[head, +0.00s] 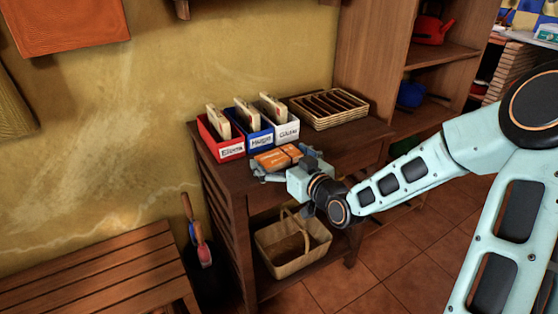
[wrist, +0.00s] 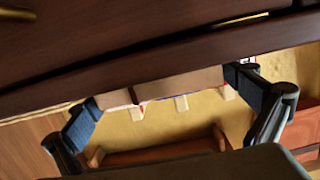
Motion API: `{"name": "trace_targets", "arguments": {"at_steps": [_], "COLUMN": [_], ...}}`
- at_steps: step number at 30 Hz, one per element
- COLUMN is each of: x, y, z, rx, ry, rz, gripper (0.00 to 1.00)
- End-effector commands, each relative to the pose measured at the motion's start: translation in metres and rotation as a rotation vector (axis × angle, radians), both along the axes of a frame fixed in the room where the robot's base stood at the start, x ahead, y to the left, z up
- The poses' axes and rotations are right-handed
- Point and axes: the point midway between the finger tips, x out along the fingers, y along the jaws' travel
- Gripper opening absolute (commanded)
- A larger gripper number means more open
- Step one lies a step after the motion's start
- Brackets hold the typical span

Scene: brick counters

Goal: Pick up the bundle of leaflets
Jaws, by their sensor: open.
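The bundle of leaflets (head: 276,158) is orange with a dark band across it. It lies at the front of the dark wooden table, before the lettered trays. My gripper (head: 287,163) is open at the table's front edge, with its fingers around the near part of the bundle. In the wrist view the bundle (wrist: 178,83) shows as a tan strip with a dark band, between the spread fingers of my gripper (wrist: 170,110). Whether either finger touches it I cannot tell.
A red tray (head: 232,151), a blue tray (head: 262,140) and a white tray (head: 288,132) stand behind the bundle, cards in them. A slotted wicker organiser (head: 330,122) is at the right. A basket (head: 291,262) sits on the shelf below. A bench (head: 90,270) is left.

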Motion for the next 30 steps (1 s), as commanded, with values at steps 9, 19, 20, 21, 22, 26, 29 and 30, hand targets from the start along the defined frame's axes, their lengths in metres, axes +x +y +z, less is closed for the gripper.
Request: {"name": "trace_targets", "arguments": {"at_steps": [9, 19, 20, 21, 22, 26, 29, 30], "x": [0.0, 0.0, 0.0, 0.0, 0.0, 0.0, 0.0, 0.0], "y": [-0.001, -0.001, -0.001, -0.001, -0.001, -0.001, -0.001, -0.001], "z": [0.0, 0.0, 0.0, 0.001, 0.002, 0.008, 0.017, 0.023], "rx": [0.0, 0.0, 0.0, -0.001, -0.001, -0.001, -0.001, -0.001], "ry": [0.001, 0.001, 0.001, 0.001, 0.001, 0.001, 0.001, -0.001], "rz": [0.0, -0.001, -0.001, -0.001, -0.001, 0.0, -0.001, -0.001], "gripper": [0.81, 0.67, 0.67, 0.67, 0.67, 0.67, 0.67, 0.67]}}
